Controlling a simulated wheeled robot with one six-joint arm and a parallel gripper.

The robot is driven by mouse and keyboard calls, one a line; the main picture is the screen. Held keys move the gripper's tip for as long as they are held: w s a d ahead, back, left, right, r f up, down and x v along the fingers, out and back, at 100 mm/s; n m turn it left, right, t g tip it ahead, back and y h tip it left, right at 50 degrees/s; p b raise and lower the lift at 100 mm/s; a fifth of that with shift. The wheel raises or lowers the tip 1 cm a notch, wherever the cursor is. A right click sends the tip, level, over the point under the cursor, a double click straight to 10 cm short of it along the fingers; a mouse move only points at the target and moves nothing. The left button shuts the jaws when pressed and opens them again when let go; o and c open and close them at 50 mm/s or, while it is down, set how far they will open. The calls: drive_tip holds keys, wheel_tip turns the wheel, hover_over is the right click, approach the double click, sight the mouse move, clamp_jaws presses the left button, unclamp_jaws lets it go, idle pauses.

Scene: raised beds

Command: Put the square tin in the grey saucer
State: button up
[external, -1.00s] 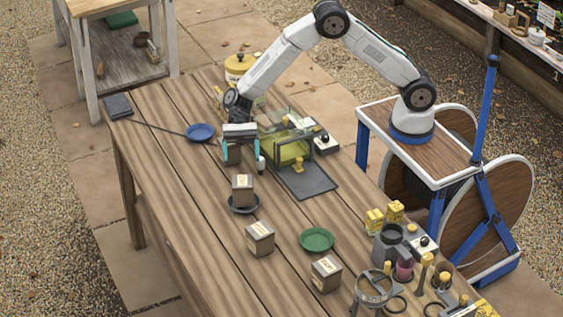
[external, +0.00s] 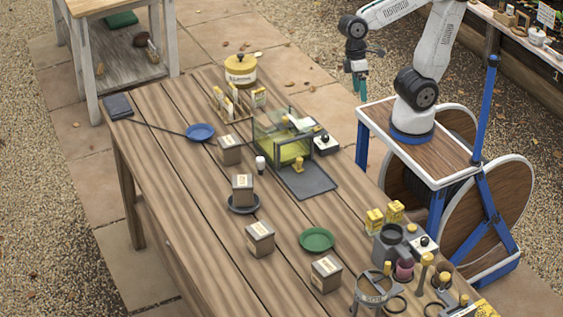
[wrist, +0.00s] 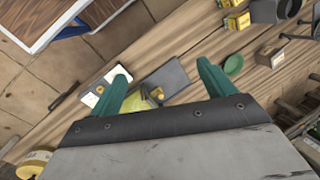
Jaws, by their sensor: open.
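Several similar square tins with pale labels stand on the table. One tin (external: 242,186) stands upright in the dark grey saucer (external: 235,209), hiding part of it. Another tin (external: 228,151) stands near the blue saucer (external: 200,132). A third tin (external: 259,239) stands left of the green saucer (external: 317,239), and one more tin (external: 326,274) stands in front of it. My gripper (external: 358,88) is raised beyond the table's right edge, away from all the tins. Its two teal fingers (wrist: 165,82) are apart in the wrist view, with nothing held between them.
A glass-sided box (external: 283,137) and a dark mat (external: 306,181) lie near the table's right edge. A small white-topped bottle (external: 260,164) stands beside the box. A yellow pot (external: 240,70) is at the back. Cups and a ring stand (external: 372,291) crowd the front right.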

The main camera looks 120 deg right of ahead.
drive_tip(key=s+d+f+n+t+h, duration=0.1)
drive_tip(key=s+d+n+h, duration=0.2)
drive_tip(key=s, duration=0.6)
drive_tip(key=shift+d+f+n, duration=0.2)
drive_tip(key=shift+f+n, duration=0.05)
drive_tip(key=shift+n, duration=0.25)
